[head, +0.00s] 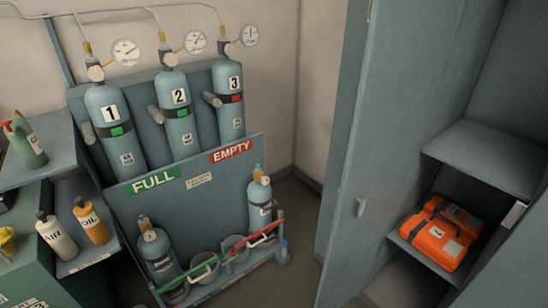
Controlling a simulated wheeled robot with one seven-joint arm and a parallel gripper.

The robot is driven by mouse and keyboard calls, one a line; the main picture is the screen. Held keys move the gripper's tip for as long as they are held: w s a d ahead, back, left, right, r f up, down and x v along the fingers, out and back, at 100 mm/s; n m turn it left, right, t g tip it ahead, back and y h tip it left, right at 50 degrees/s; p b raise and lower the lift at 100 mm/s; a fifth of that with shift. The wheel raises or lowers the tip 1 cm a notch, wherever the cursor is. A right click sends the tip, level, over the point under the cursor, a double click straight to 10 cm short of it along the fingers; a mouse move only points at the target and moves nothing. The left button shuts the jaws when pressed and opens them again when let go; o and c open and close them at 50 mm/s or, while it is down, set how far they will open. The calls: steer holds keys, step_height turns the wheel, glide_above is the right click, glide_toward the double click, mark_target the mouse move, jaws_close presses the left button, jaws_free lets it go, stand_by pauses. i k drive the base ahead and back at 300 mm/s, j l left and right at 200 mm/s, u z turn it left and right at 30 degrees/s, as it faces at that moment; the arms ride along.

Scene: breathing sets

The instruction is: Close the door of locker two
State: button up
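A grey-blue locker stands at the right of the head view, its inside exposed with shelves (490,155). No locker number shows, so I cannot tell which locker is number two. An orange case (440,232) lies on a lower shelf inside. My gripper is not in view.
A cylinder rack (235,158) with FULL and EMPTY labels stands left of centre, holding several numbered and smaller cylinders. Green and red handled items (262,238) sit at its front. Shelves with bottles (92,222) are at the left. A narrow floor strip (298,215) lies between rack and locker.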

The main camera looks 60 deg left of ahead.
mark_target(409, 43)
steer(key=j+u, duration=0.15)
steer(key=j, duration=2.5)
